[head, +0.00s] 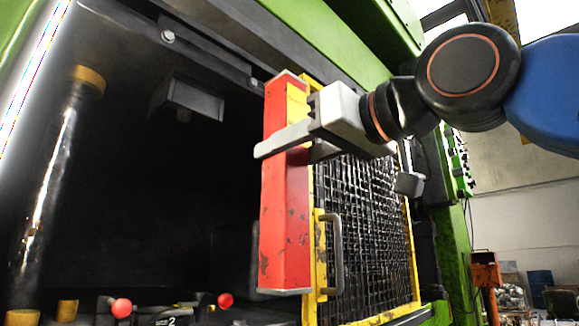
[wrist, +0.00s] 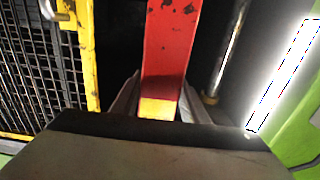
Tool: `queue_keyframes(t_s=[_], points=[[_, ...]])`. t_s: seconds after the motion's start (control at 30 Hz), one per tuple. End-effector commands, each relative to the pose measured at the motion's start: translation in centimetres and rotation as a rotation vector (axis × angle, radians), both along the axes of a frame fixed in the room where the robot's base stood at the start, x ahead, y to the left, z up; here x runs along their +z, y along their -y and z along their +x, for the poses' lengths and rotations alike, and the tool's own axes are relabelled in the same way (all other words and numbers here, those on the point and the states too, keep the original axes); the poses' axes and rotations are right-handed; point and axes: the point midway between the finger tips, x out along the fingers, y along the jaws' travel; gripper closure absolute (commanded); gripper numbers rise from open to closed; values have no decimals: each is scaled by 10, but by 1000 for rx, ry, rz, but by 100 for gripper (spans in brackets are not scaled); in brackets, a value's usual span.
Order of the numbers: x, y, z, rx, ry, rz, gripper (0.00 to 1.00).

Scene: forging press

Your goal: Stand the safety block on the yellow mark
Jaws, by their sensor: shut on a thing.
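The safety block (head: 284,220) is a long red bar with worn paint and a yellow patch near its top. My gripper (head: 284,140) is shut on its upper part, and the block hangs close to upright in front of the dark press opening. Its lower end shows no clear contact with a surface. In the wrist view the red block (wrist: 168,45) runs up the middle between the fingers of my gripper (wrist: 157,105), with a yellow part near them. I cannot make out the yellow mark in either view.
A yellow-framed mesh guard (head: 365,235) with a grey handle (head: 337,255) stands just right of the block. A shiny column (head: 48,180) is at the left of the opening. Red-knobbed levers (head: 121,308) and yellow posts (head: 67,310) sit along the bottom.

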Motion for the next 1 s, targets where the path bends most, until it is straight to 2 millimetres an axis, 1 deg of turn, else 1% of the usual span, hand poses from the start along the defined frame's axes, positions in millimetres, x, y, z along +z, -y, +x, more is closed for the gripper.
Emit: queue_keyframes(t_s=[0.27,1.0], points=[[1,-7,8,-1,1,2,100],[2,-46,53,-1,2,2,100]])
